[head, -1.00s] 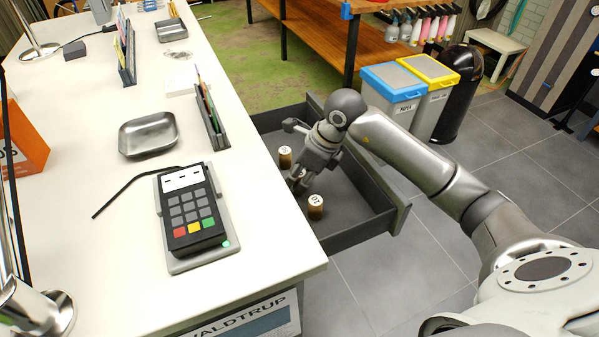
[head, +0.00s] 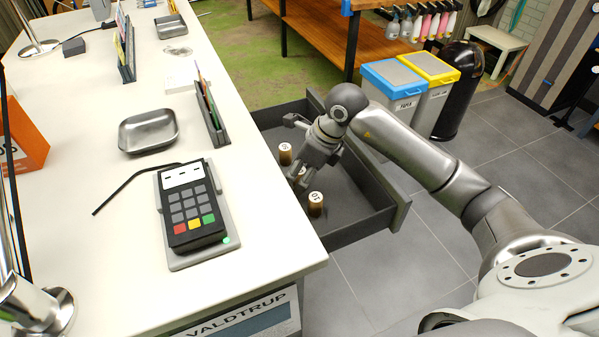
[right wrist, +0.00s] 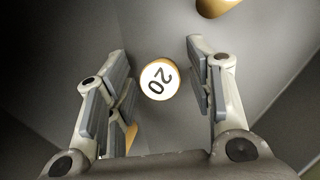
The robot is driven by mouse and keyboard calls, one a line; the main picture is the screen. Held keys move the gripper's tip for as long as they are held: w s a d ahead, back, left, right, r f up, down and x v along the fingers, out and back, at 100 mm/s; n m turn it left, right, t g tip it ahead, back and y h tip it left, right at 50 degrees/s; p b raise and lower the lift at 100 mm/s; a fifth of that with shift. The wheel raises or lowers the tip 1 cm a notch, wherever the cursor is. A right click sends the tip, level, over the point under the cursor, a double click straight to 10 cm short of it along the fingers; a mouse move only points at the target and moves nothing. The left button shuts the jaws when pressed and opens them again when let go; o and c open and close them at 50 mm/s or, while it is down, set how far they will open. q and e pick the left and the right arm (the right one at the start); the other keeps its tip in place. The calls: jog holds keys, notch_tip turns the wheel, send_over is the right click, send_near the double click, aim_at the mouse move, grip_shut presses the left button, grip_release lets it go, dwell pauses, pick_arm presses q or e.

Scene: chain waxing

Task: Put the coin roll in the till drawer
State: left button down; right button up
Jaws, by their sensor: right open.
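The till drawer (head: 375,222) is pulled out from the counter's right side. Three coin rolls stand upright in it: one toward the back (head: 285,152), one toward the front (head: 316,206), and a middle one (head: 301,173) partly hidden by my right gripper. My right gripper (head: 301,184) points down into the drawer. Other rolls show at the top edge (right wrist: 214,7) and partly behind the left finger (right wrist: 131,136). My left gripper is out of view.
The white counter (head: 105,200) borders the drawer on the left, with a card terminal (head: 190,210), a metal dish (head: 148,131) and a pen holder (head: 212,115). Blue-lidded (head: 395,80) and yellow-lidded (head: 430,70) bins stand behind the drawer. Floor to its right is clear.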

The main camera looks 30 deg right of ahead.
jog(key=b+v, duration=0.1)
jog(key=v, duration=1)
jog(key=shift+s+r+b, duration=0.15)
jog(key=shift+r+b, duration=0.15)
jog(key=shift+d, duration=0.1)
